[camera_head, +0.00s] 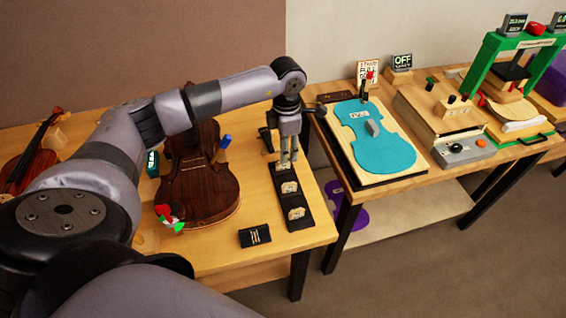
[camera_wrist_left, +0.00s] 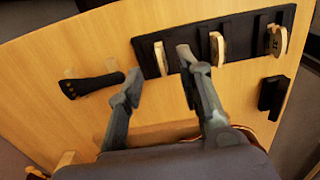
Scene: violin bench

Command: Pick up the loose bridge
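Three pale wooden bridges stand in a black rack (camera_head: 305,225) on the left bench. In the head view they are the far bridge (camera_head: 283,166), the middle bridge (camera_head: 289,187) and the near bridge (camera_head: 296,213). My left gripper (camera_head: 288,160) points down over the rack's far end, its fingers apart. In the left wrist view its fingertips (camera_wrist_left: 160,72) lie to either side of the far bridge (camera_wrist_left: 160,57); contact cannot be told. The middle bridge (camera_wrist_left: 217,48) is just right of one finger. My right gripper is out of view.
A dark violin (camera_head: 205,185) lies left of the rack. A small black holder (camera_head: 255,236) lies near the front edge. A black tailpiece-like part (camera_wrist_left: 92,85) lies beside the rack. A second bench with a turquoise violin plate (camera_head: 380,145) stands right, beyond a gap.

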